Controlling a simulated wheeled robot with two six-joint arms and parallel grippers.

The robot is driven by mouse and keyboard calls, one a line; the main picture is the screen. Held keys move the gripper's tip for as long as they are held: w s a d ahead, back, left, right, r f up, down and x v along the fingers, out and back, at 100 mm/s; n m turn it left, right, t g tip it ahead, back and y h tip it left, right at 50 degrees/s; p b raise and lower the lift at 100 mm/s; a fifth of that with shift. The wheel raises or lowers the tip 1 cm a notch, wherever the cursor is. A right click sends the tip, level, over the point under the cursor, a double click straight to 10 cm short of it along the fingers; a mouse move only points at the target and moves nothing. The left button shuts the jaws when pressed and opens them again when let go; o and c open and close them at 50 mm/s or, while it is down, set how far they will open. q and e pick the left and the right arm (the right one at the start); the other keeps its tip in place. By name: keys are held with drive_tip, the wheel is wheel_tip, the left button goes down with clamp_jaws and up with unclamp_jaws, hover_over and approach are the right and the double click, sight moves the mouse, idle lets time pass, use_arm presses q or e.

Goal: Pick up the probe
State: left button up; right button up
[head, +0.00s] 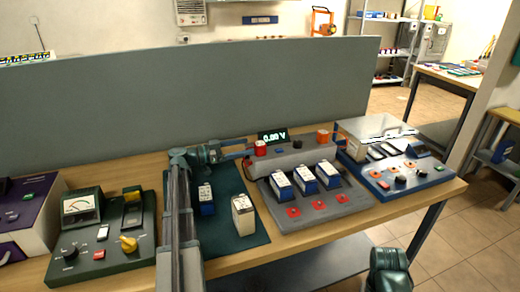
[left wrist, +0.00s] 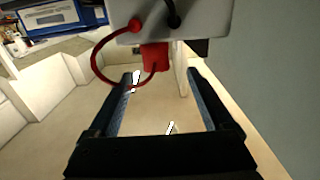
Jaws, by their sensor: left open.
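The red probe (left wrist: 155,57) shows in the left wrist view below a pale box with a red and a black plug. A red lead loops from the red plug toward it. In the head view a red piece (head: 260,148) stands at the left end of the grey meter unit (head: 290,159), whose display (head: 273,136) reads 0.00 V. My left gripper (head: 243,148) is open and points right toward that red piece. In the wrist view its fingertips (left wrist: 162,76) lie to either side of the probe's lower end, with gaps showing.
Three batteries (head: 306,180) stand on the grey station; two more, including a white one (head: 244,216), stand on the green mat (head: 219,228). A green tester (head: 105,238) is at left, a blue-edged panel (head: 400,178) at right. A grey partition (head: 180,100) rises behind the bench.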

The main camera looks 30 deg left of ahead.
sight(255, 145)
use_arm(q)
drive_tip(key=shift+s+d+x, duration=0.1)
drive_tip(key=shift+x, duration=1.5)
drive_tip(key=shift+s+d+x, duration=0.1)
drive_tip(key=shift+d+x, duration=0.05)
drive_tip(key=shift+x, duration=1.45)
drive_tip(key=shift+r, duration=0.1)
clamp_jaws()
